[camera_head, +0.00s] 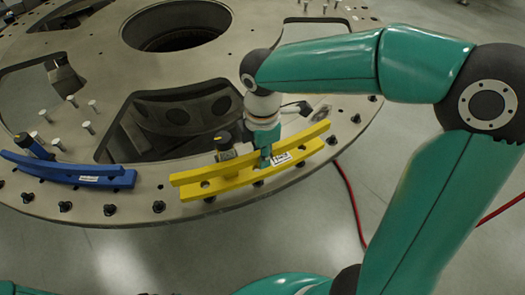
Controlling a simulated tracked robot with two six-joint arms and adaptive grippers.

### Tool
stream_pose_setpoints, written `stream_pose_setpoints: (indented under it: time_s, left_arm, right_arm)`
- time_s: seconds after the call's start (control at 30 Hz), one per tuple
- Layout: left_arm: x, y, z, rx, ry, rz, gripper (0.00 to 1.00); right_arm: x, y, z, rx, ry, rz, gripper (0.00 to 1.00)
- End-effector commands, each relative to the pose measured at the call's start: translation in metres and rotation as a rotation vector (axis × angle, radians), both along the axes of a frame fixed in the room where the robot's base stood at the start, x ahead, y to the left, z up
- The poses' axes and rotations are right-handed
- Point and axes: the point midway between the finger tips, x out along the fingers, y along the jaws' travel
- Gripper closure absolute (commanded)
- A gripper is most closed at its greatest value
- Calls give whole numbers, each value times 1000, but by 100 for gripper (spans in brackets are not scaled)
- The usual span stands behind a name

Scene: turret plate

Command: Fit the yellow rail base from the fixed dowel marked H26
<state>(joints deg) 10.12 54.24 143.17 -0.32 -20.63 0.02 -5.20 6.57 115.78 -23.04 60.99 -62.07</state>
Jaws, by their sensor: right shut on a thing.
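The yellow rail base (220,182) is a long curved piece with a raised back rail and a white label. It lies along the front edge of the round grey turret plate (145,207). My right gripper (265,160) comes down from above and is shut on the yellow rail base near its middle, beside the label. The label's writing is too small to read. Whether the base rests fully on the plate or hangs just above it, I cannot tell. No dowel marked H26 can be made out. My left gripper is not in view.
A blue rail base (75,172) lies on the plate at the left. Several silver pins (88,127) stand behind it. Black bolts line the plate's rim. A large round hole (175,28) is at the back. A red cable (350,195) runs over the floor.

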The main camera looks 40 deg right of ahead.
Motion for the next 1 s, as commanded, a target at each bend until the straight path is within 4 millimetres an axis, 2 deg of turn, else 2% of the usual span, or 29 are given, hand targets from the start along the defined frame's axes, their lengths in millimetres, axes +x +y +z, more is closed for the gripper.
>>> stream_pose_setpoints:
  time_s: [1.0]
  left_arm:
    - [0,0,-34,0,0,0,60]
  right_arm:
    - [2,1,-41,1,-6,2,100]
